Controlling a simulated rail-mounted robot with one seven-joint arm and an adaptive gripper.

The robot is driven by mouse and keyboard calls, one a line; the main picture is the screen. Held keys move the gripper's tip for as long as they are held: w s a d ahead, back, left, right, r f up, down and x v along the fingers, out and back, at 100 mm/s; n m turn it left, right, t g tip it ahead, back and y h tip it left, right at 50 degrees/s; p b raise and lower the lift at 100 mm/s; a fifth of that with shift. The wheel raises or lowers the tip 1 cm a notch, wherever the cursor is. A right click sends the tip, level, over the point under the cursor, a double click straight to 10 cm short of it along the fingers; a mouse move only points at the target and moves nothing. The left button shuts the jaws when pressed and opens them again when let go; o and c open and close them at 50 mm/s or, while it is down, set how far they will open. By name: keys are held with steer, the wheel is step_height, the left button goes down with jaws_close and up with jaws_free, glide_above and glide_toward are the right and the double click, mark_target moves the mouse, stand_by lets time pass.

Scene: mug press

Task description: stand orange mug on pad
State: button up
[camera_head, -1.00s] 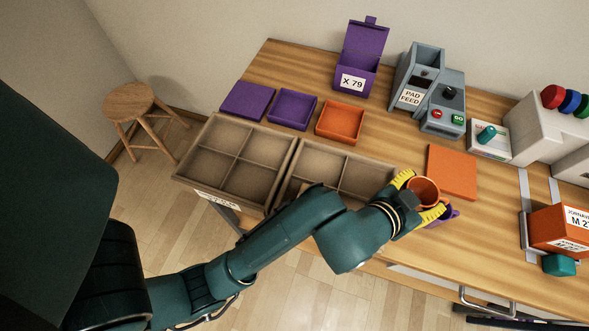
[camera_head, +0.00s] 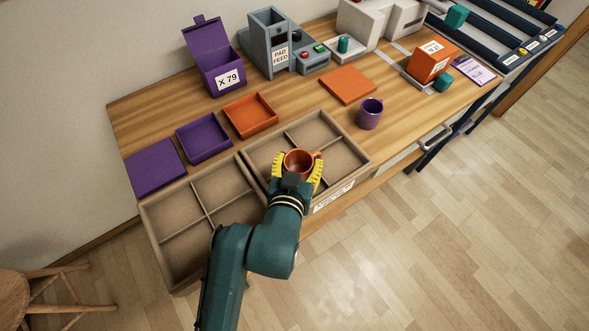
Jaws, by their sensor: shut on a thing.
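The orange mug (camera_head: 298,161) is upright between the yellow fingertips of my gripper (camera_head: 297,172), which is shut on it. Its open rim faces up and its handle points right. It appears over the right-hand divided tray (camera_head: 350,180); its height above the tray is hard to judge. A flat orange pad (camera_head: 348,85) lies bare on the table, farther back and to the right of my gripper. A purple mug (camera_head: 369,114) stands on the table between the pad and the tray's right corner.
A left divided tray (camera_head: 150,212) adjoins the right one. Behind them are a purple slab (camera_head: 154,168), a shallow purple tray (camera_head: 203,138) and a shallow orange tray (camera_head: 250,115). The pad feed machine (camera_head: 272,45) and purple X 79 box (camera_head: 215,65) stand at the back.

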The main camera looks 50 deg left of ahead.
mark_target(300, 164)
steer(key=shift+f, duration=1.55)
steer(key=shift+f, duration=0.15)
steer(key=o, duration=1.3)
steer(key=shift+s, duration=0.1)
steer(key=shift+c, duration=0.2)
